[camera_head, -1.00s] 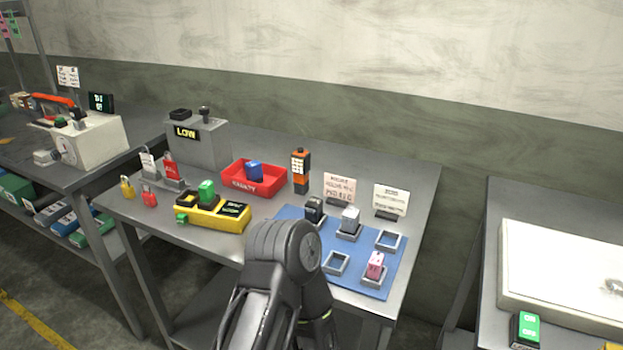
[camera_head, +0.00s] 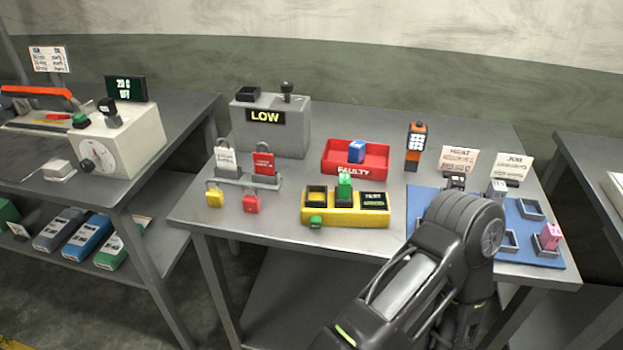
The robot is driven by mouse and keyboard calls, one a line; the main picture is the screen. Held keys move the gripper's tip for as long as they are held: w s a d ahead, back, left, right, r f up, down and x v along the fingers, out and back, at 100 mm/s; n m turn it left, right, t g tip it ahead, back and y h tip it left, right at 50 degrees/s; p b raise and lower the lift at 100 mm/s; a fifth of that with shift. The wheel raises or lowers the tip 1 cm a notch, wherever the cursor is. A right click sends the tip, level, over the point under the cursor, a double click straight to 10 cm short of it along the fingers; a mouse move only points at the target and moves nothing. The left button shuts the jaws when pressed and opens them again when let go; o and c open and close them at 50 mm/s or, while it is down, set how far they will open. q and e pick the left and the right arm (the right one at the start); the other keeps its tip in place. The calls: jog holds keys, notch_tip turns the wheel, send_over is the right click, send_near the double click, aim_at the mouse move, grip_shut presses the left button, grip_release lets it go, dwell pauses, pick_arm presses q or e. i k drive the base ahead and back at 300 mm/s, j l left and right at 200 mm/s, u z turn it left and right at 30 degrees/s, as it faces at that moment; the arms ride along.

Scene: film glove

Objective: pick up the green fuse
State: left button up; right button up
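A green fuse (camera_head: 344,187) stands upright in the middle of the yellow holder (camera_head: 346,215) on the metal table. A small green part (camera_head: 316,222) sits at the holder's front left. A dark arm of mine comes in from the bottom, right of centre, and bends in front of the blue mat. No gripper fingers show in the view.
A red FAULTY tray (camera_head: 376,160) holding a blue fuse (camera_head: 357,151) stands behind the yellow holder. A grey LOW box (camera_head: 271,136) and a padlock rack (camera_head: 240,183) are left. A blue mat (camera_head: 540,252) with several small sockets lies right.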

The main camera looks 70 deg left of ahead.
aim_at(344, 180)
jog(key=k+j, duration=0.75)
jog(key=k, duration=0.15)
